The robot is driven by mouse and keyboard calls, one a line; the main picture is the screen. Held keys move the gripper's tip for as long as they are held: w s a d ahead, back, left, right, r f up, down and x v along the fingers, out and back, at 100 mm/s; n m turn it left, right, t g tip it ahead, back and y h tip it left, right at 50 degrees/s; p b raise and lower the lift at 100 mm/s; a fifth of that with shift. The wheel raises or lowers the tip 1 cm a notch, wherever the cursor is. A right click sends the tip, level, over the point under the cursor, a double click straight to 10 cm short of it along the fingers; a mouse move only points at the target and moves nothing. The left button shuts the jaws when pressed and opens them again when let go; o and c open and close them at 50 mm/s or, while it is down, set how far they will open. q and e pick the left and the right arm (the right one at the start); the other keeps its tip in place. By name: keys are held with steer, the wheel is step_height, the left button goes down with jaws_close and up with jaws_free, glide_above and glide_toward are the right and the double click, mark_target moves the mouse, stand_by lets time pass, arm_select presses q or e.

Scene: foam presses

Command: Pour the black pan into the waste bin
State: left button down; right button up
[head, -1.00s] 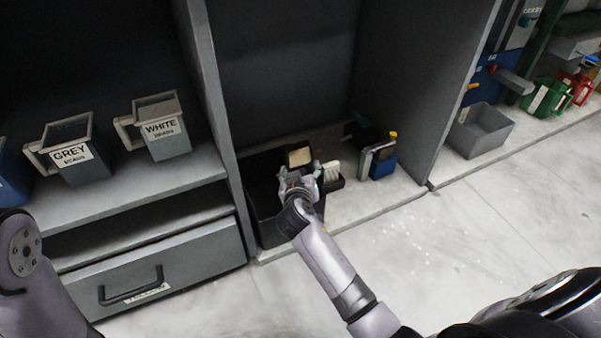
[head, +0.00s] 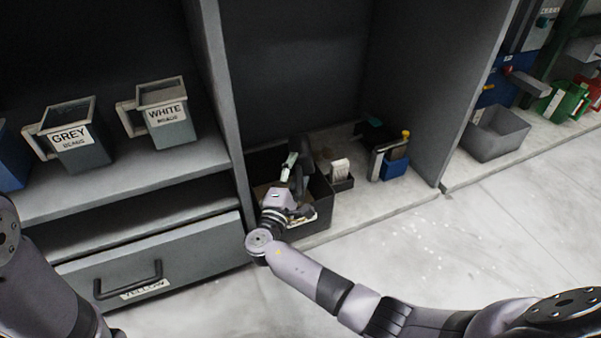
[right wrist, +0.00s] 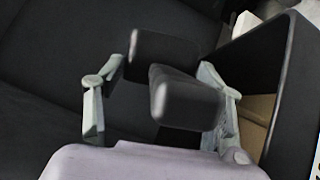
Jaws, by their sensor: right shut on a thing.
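The black pan (head: 304,168) is in the head view, tipped on its side above the black waste bin (head: 321,207). My right gripper (head: 290,172) is shut on the pan from above the bin. In the right wrist view my right gripper (right wrist: 160,100) has its fingers on both sides of a black part of the pan (right wrist: 188,100). The bin's dark wall (right wrist: 296,80) rises at the right there, with tan material beside it inside. The pan's inside is turned away, so I cannot tell what is left in it. My left gripper is out of view.
A small black holder with a white brush (head: 341,172) stands right of the bin. A blue box (head: 394,167) is farther right. A cabinet divider (head: 226,110) stands close on the left, with GREY (head: 78,145) and WHITE (head: 166,117) cups beyond. A grey bin (head: 497,137) is at right.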

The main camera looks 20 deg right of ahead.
steer(key=shift+w+a+n+t, duration=0.1)
steer(key=shift+a+n+t, duration=0.15)
steer(key=shift+n, duration=0.4)
steer(key=shift+w+a+n+t, duration=0.1)
steer(key=shift+n+t, duration=0.15)
steer(key=shift+n, duration=0.4)
steer(key=shift+s, duration=0.1)
